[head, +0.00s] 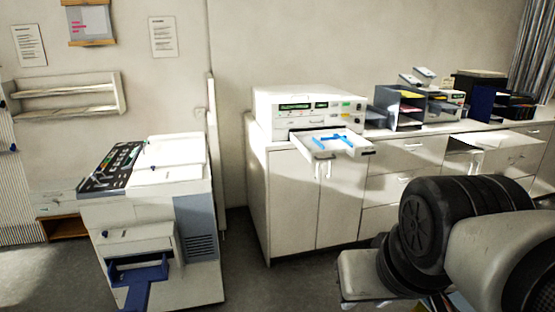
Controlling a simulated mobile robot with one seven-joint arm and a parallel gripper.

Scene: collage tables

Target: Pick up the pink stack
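I cannot make out a pink stack for certain. A dark desk organizer (384,97) on the back counter holds small coloured sheets, some yellow and perhaps pinkish, too small to tell. My arm fills the lower right, with black rounded joints and pale grey links. The fingers of my gripper do not show, so I cannot see whether it holds anything.
A white machine (300,97) with an open drawer (352,148) holding blue pieces stands on the cabinets (290,200). A copier (160,215) with an extended blue tray (138,285) stands at left. Grey floor (240,265) shows between them.

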